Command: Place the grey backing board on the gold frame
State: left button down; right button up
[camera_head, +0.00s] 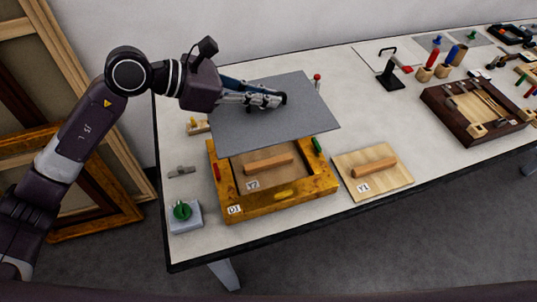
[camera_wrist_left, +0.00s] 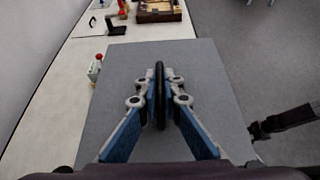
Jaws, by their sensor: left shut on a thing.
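The grey backing board (camera_head: 290,112) is a flat sheet with a dark handle (camera_wrist_left: 160,94), seen between my fingers in the left wrist view. My left gripper (camera_head: 275,99) is shut on that handle. The board (camera_wrist_left: 213,88) covers the rear part of the gold frame (camera_head: 290,203), labelled D1, in the head view. It appears to be above the frame, set back from its front rail; the exact gap cannot be told. Inside the frame lies a brown panel (camera_head: 292,178) labelled Y7, with a wooden handle bar. My right gripper is not seen.
A light wooden panel (camera_head: 397,184) labelled Y1 lies right of the frame. A green-knobbed box (camera_head: 185,217) stands at the front left corner. A dark wooden tray (camera_head: 440,117) and a black stand (camera_head: 390,77) are farther right. Large frames (camera_head: 95,215) lean at left.

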pick_arm(q)
jog(key=shift+w+d+r, duration=0.2)
jog(key=shift+w+r, duration=0.05)
jog(key=shift+w, duration=0.05)
jog(key=shift+f, duration=0.3)
jog(key=p, duration=0.4)
send_over(268, 161)
notch_tip(268, 161, down, 15)
jog(key=shift+s+r, duration=0.1)
jog(key=shift+r, duration=0.05)
notch_tip(268, 161, down, 5)
jog(key=shift+r, duration=0.2)
jog(key=shift+f, duration=0.1)
jog(key=shift+f+b, duration=0.3)
jog(key=shift+f, duration=0.15)
jog(key=c, duration=2.1)
grip_release()
